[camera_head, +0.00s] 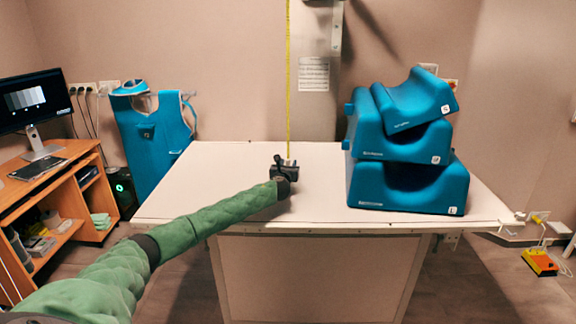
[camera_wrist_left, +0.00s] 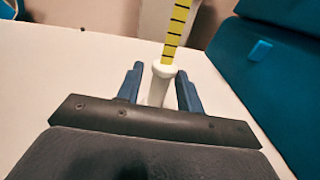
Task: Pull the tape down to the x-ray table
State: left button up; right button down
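The yellow tape (camera_head: 288,80) hangs straight down from the top of the head view, with its lower end just above the x-ray table (camera_head: 345,217). In the left wrist view the yellow tape (camera_wrist_left: 178,30) ends in a white knobbed end piece (camera_wrist_left: 157,84). My left gripper (camera_head: 286,166) is low over the middle of the table. In the left wrist view, its two blue fingers (camera_wrist_left: 160,88) stand on either side of the white piece, with narrow gaps visible, so they look open around it. Whether the end piece touches the tabletop is hidden. My right gripper is not in view.
Blue stacked cushions (camera_head: 405,175) stand on the table's right part. A desk (camera_head: 60,200) with a monitor (camera_head: 35,102) is at the left, beside a blue apron (camera_head: 152,135). An orange box (camera_head: 540,262) lies on the floor at right. The table's left part is clear.

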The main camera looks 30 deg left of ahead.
pick_arm(q)
jog(key=shift+s, duration=0.1)
